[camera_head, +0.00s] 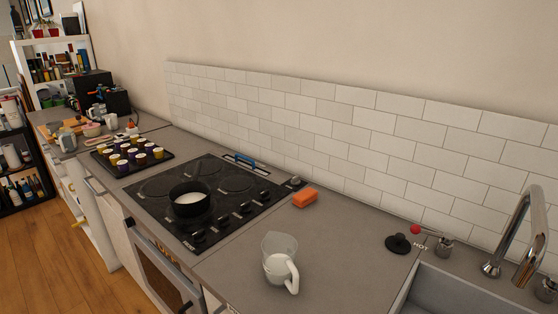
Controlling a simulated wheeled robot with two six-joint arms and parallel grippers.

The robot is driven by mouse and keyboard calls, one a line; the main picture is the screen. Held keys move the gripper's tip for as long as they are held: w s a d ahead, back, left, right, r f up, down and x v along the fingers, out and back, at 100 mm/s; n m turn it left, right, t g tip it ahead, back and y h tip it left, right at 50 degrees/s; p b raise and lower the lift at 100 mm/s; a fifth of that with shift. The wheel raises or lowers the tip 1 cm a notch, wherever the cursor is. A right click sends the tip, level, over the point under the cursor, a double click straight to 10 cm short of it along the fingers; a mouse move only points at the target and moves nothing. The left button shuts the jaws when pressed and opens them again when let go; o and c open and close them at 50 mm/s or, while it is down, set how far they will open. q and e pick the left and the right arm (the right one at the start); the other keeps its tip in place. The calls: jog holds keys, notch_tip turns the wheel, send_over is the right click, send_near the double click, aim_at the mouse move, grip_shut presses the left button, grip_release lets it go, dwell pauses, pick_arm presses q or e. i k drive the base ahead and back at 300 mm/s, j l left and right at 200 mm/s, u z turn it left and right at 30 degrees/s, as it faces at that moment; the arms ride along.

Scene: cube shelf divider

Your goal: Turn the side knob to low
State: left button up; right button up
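A black cooktop (215,200) is set into the grey counter. Several dark knobs run in a row along its right side; one of them (221,218) is near the middle of the row. A separate small metallic knob (295,182) sits beyond the cooktop's far right corner. I cannot tell which of these is the side knob, and their settings are too small to read. A black pot (190,197) with white contents stands on a front burner. Neither of my grippers is in view.
An orange sponge (305,198) and a clear jug (280,262) with white contents stand right of the cooktop. A tray of cups (127,157) lies left. A black, red-tipped lever (399,243), "HOT" lettering, a sink (450,288) and a faucet (527,235) are at right.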

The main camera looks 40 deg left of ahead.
aim_at(224, 221)
jog(key=u, duration=1.7)
